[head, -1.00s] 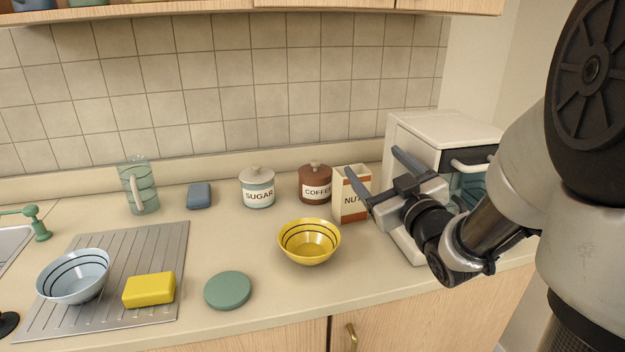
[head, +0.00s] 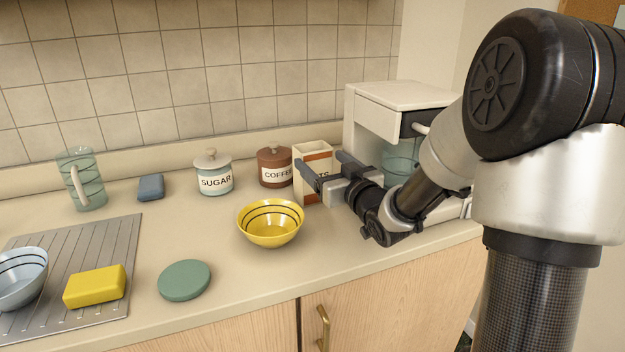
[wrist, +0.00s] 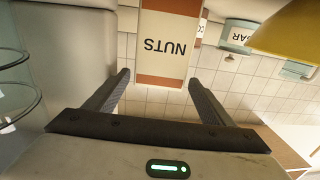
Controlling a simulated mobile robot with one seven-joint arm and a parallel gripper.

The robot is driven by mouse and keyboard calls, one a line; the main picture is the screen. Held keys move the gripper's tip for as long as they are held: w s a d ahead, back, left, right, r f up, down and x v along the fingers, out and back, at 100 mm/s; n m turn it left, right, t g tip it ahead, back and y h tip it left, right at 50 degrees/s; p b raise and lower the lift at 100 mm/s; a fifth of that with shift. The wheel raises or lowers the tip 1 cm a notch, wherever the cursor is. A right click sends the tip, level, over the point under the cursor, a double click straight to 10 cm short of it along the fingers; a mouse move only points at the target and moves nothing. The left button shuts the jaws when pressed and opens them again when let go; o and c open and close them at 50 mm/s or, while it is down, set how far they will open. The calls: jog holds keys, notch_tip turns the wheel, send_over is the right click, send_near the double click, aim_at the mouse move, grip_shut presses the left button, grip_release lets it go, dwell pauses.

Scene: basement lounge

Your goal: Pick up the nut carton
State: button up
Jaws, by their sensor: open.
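The nut carton (head: 314,160) is a white box with orange-brown bands, standing on the counter right of the coffee canister. In the wrist view the nut carton (wrist: 164,45) shows its NUTS label upside down, ahead of the fingers and roughly centred between them. My gripper (head: 323,168) is open, with a finger to each side of the carton in the head view and partly hiding its label. In the wrist view my gripper (wrist: 159,82) is empty, and the carton's near end lies about level with the fingertips. I cannot tell whether either finger touches it.
A coffee canister (head: 275,167) stands close left of the carton, with a sugar canister (head: 213,178) beyond. A yellow bowl (head: 270,223) sits in front. A white coffee machine (head: 400,97) stands close on the right. The front counter between green disc (head: 185,280) and bowl is clear.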

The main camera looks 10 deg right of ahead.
jog(key=x, duration=0.6)
jog(key=shift+b, duration=0.35)
jog(key=shift+c, duration=0.2)
jog(key=c, duration=1.1)
jog(key=shift+c, duration=1.2)
jog(key=shift+a+r, duration=0.1)
jog(key=shift+r, duration=0.1)
